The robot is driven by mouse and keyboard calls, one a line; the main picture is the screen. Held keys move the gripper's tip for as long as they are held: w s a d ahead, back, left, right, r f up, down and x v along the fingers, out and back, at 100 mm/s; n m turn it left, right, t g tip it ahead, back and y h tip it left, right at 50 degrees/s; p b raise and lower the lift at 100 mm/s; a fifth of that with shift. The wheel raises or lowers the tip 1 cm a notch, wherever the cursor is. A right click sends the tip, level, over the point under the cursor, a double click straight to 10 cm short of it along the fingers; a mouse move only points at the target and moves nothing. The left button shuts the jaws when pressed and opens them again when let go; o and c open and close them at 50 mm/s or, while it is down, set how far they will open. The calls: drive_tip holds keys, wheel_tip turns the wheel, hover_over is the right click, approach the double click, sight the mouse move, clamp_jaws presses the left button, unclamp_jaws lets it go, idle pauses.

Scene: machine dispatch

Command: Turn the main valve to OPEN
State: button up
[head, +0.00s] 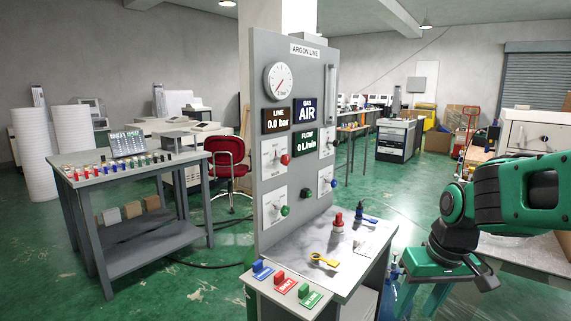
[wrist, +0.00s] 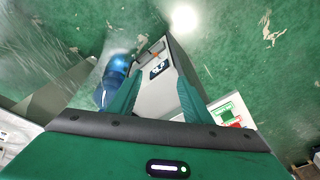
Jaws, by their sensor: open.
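The grey ARGON LINE panel (head: 298,130) stands upright at the picture's centre in the head view. It carries several small valve plates with coloured knobs: a red knob (head: 285,160), a green knob (head: 285,211), a dark green knob (head: 307,193) and a blue knob (head: 334,183). Their labels are too small to read, so I cannot tell which is the main valve. A round gauge (head: 280,81) sits above displays reading LINE 0.0 bar, GAS AIR and FLOW 0 L/min. My gripper (head: 422,302) is open and empty, right of the panel and apart from it; it also shows in the wrist view (wrist: 157,76).
The panel's shelf (head: 318,277) holds a yellow tool (head: 324,260), a red-topped object (head: 338,222), a blue tool and coloured tags. A blue cylinder (wrist: 117,72) stands near my gripper. A side table (head: 130,173) is left; green floor lies between.

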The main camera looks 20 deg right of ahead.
drive_tip(key=w+a+r+n+t+y, duration=0.1)
drive_tip(key=w+a+n+t, duration=0.1)
drive_tip(key=w, duration=0.5)
drive_tip(key=w+a+r+n+t+y, duration=0.1)
drive_tip(key=w+a+r+n, duration=0.15)
drive_tip(key=w, duration=0.35)
drive_tip(key=n+t+y, duration=0.7)
drive_tip(key=t+y, duration=0.1)
drive_tip(key=t, duration=0.1)
approach(288, 160)
drive_tip(key=x, duration=1.1)
drive_tip(key=shift+f, duration=0.1)
drive_tip(key=c, duration=1.1)
